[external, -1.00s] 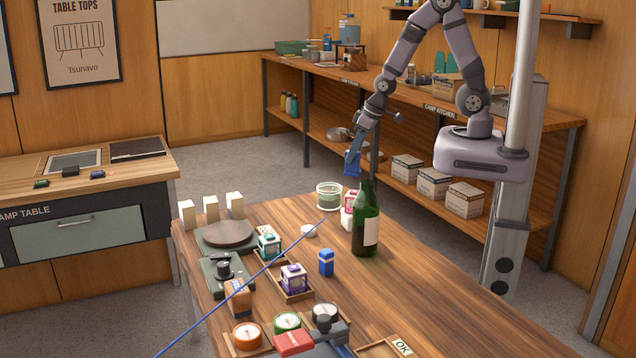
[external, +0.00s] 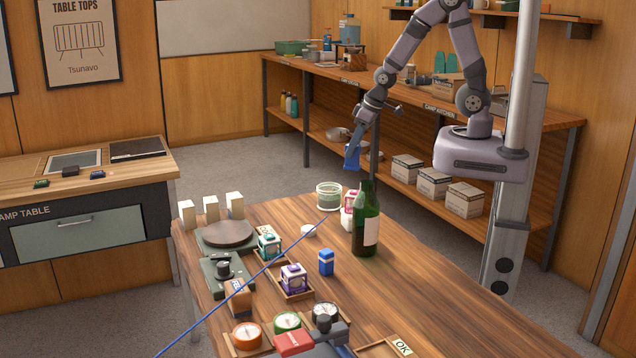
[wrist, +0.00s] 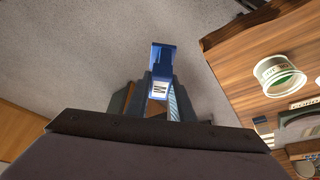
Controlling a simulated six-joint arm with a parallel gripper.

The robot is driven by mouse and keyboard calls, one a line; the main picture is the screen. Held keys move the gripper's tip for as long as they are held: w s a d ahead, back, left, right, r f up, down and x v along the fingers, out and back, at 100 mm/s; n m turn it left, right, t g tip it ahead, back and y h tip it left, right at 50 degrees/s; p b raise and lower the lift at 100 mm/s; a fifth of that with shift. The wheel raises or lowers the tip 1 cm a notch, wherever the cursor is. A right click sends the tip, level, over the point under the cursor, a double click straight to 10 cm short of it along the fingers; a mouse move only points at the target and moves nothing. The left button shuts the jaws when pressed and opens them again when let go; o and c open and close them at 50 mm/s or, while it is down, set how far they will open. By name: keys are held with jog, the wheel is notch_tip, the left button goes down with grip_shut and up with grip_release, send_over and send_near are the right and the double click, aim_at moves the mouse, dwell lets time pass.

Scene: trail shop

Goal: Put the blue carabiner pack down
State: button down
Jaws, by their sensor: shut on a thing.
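The blue carabiner pack (external: 352,159) is held in my gripper (external: 357,146), which is shut on it. In the external view it hangs above and beyond the table's far end, near the green-banded jar. In the wrist view the pack (wrist: 160,75), blue with a white label, sits between the fingers of my gripper (wrist: 152,98). Grey floor lies behind it there, and the table (wrist: 222,50) edge is to the right.
A thin blue line crosses the table's left part. The right part of the tabletop is largely clear.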

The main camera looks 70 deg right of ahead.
notch_tip(320, 180, up, 12)
jog(key=w+a+r+n+y+b, duration=0.1)
jog(key=w+a+n+b, duration=0.15)
jog(key=a, duration=1.15)
jog(key=w+a+n+y+b, duration=0.15)
jog(key=a+n+b, duration=0.25)
jog(key=a, duration=0.9)
jog(key=s+a+n+g+b, duration=0.1)
jog(key=s+a+n+b, duration=0.35)
jog(key=a, duration=1.05)
jog(key=s+a+n+g+y+b, duration=0.1)
jog(key=s+a+n+g+y, duration=0.1)
jog(key=s+a, duration=1.35)
jog(key=shift+s+d+f+b, duration=0.15)
jog(key=shift+s+d+f, duration=0.1)
jog(key=shift+f, duration=2.35)
jog(key=shift+s+d+f+b, duration=0.1)
jog(key=shift+s+d+f, duration=0.15)
jog(key=shift+f, duration=2.4)
jog(key=shift+s+d+f+b, duration=0.15)
jog(key=shift+s+f, duration=0.1)
jog(key=shift+f, duration=2.35)
jog(key=shift+f, duration=0.25)
jog(key=c, duration=1.5)
grip_release()
jog(key=shift+c, duration=0.2)
jog(key=shift+r, duration=0.1)
